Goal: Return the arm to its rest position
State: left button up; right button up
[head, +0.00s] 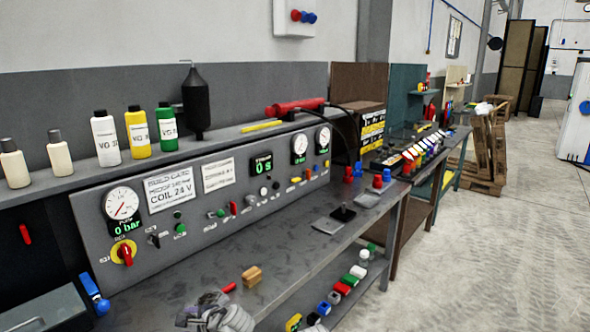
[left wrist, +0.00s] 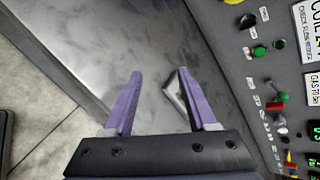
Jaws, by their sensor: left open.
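My left gripper (left wrist: 159,75) shows in the left wrist view with its two purple fingers apart and nothing held between them. Below the fingers is the bare grey metal bench top (left wrist: 105,45). The control panel (left wrist: 285,75) with its knobs and switches runs along the right of that view, apart from the fingers. In the head view a grey jointed shape (head: 218,313) is cut off by the bottom edge; I cannot tell which part it is.
The control panel (head: 165,205) stands along the back of the bench (head: 285,250). Bottles (head: 105,140) stand on the shelf above. Small coloured parts (head: 341,288) sit on a lower shelf. The floor (head: 480,260) at right is clear.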

pick_arm(q)
jog(key=s+d+f+n+g+h, duration=0.3)
jog(key=s+d+f+n+h, duration=0.1)
jog(key=s+d, duration=0.4)
jog(key=s+d+f+n+g+h+b, duration=0.1)
jog(key=s+d+f+n+g+h, duration=0.2)
jog(key=d, duration=1)
jog(key=s+f+n+h, duration=0.1)
jog(key=s+f+n, duration=0.2)
jog(key=s+f, duration=0.1)
jog(key=shift+s+f+g, duration=0.15)
jog(key=shift+s+g, duration=0.15)
jog(key=shift+s, duration=0.05)
jog(key=shift+d, duration=0.1)
jog(key=shift+c, duration=0.4)
